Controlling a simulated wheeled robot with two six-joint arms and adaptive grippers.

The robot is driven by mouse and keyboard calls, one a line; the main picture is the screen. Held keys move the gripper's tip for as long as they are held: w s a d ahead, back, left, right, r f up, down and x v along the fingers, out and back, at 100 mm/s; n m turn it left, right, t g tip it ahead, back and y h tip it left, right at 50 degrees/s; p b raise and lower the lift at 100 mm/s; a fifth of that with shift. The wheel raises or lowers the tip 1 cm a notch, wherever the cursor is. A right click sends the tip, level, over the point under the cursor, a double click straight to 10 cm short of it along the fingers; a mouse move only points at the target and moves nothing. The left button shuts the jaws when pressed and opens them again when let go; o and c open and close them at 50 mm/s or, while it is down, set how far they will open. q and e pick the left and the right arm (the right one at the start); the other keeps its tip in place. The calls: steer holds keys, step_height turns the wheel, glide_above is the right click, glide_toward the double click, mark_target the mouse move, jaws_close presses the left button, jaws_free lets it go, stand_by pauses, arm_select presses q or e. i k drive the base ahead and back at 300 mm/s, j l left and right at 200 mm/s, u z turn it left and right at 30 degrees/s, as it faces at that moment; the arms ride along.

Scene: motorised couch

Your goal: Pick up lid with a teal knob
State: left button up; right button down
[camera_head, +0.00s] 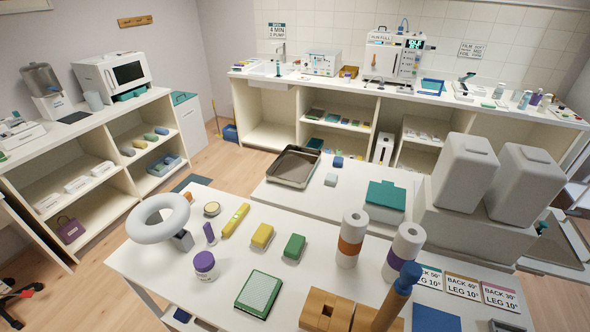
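I cannot make out a lid with a teal knob in this view. A white box with a flat teal top (387,194) stands on the white surface right of centre, but no knob can be told on it. A jar with a purple cap (205,262) and a small round tin (212,208) stand on the near table. Neither of my grippers shows in the head view.
The near white table (150,262) holds a white ring (158,219), yellow and green blocks, a green pad (259,293), two rolls (351,238) and a wooden block. A metal tray (293,167) lies behind. Shelves and a counter line the walls. Floor is open at left.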

mark_target(552, 246)
steer(key=k+l+u, duration=0.1)
steer(key=l, duration=0.4)
steer(key=k+l+u, duration=0.1)
steer(key=k+l, duration=0.2)
steer(key=l, duration=0.15)
steer(key=k+l+u, duration=0.1)
steer(key=k+l, duration=0.15)
steer(key=l, duration=0.25)
steer(key=k+l+u, duration=0.15)
steer(key=l, duration=0.25)
steer(key=k+l+u, duration=0.1)
steer(key=k+l, duration=0.25)
steer(key=l+u, duration=0.4)
steer(key=l, duration=1.7)
steer(key=i+l, duration=0.15)
steer(key=l, duration=0.15)
